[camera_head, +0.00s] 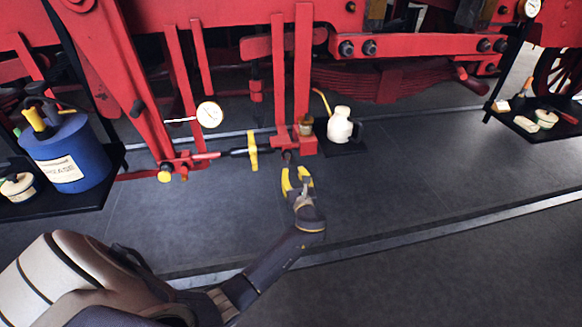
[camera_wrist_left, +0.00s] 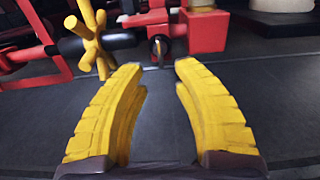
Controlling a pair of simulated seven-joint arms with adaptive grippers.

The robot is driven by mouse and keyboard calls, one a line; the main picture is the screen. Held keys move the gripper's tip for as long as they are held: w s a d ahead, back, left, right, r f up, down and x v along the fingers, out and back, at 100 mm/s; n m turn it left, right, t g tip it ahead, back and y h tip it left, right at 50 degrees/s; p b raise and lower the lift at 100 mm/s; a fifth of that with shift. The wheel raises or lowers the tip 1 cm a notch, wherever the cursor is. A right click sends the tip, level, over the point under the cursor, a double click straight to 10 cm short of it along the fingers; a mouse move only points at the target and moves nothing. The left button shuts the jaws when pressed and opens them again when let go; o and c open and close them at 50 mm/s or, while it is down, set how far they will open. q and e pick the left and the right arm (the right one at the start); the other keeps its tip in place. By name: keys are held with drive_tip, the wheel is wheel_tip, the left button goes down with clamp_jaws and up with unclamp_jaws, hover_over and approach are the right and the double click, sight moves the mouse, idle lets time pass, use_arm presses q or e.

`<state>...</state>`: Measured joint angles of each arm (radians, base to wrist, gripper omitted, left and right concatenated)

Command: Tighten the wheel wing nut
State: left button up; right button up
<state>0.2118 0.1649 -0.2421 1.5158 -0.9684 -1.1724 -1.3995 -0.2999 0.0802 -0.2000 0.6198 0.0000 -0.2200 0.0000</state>
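The yellow spoked wheel wing nut (camera_head: 253,151) sits on a dark horizontal rod between red brackets. In the left wrist view the wheel wing nut (camera_wrist_left: 91,42) is at the upper left, with its spokes spread around the rod. My left gripper (camera_head: 297,178) is open and empty, below and to the right of the nut and apart from it. In the left wrist view its yellow fingers (camera_wrist_left: 158,68) point toward a dark round rod end (camera_wrist_left: 160,46) under a red block. My right gripper is not in view.
A red bracket (camera_head: 304,90) stands right of the nut. A white oil can (camera_head: 341,125) is on a small dark shelf beside it. A white gauge (camera_head: 209,114) is above left. A blue grease can (camera_head: 67,150) stands on a left tray. The floor around the gripper is clear.

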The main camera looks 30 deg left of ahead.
use_arm(q)
drive_tip(key=shift+v, duration=1.75)
